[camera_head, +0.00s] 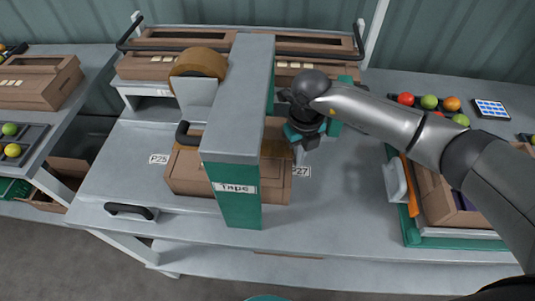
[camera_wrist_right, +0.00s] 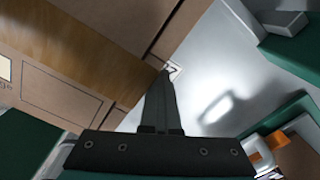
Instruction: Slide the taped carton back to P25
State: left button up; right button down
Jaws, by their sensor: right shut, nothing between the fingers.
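The brown taped carton (camera_head: 190,178) sits under the arch of the tape machine (camera_head: 250,100), between the P25 label (camera_head: 158,159) on its left and the P27 label (camera_head: 301,171) on its right. The machine's green-grey post hides its middle. A brown tape strip runs along its top; the carton also shows in the right wrist view (camera_wrist_right: 55,88). My right gripper (camera_head: 298,148) is shut and empty at the carton's right end, near P27. In the wrist view its fingers (camera_wrist_right: 160,95) end by the label; I cannot tell whether they touch the carton. My left gripper is out of view.
A tape roll (camera_head: 200,63) is mounted on the machine's left. More cartons (camera_head: 150,67) stand on a rear shelf. A green tray (camera_head: 455,238) with a carton and tools stands at right. A black handle (camera_head: 130,211) is at the front left. Bench left of P25 is clear.

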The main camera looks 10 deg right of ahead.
aim_at(287, 149)
jog(key=shift+w+a+b, duration=0.2)
jog(key=shift+a, duration=0.55)
jog(key=shift+w+a+b, duration=0.15)
jog(key=shift+a, duration=0.6)
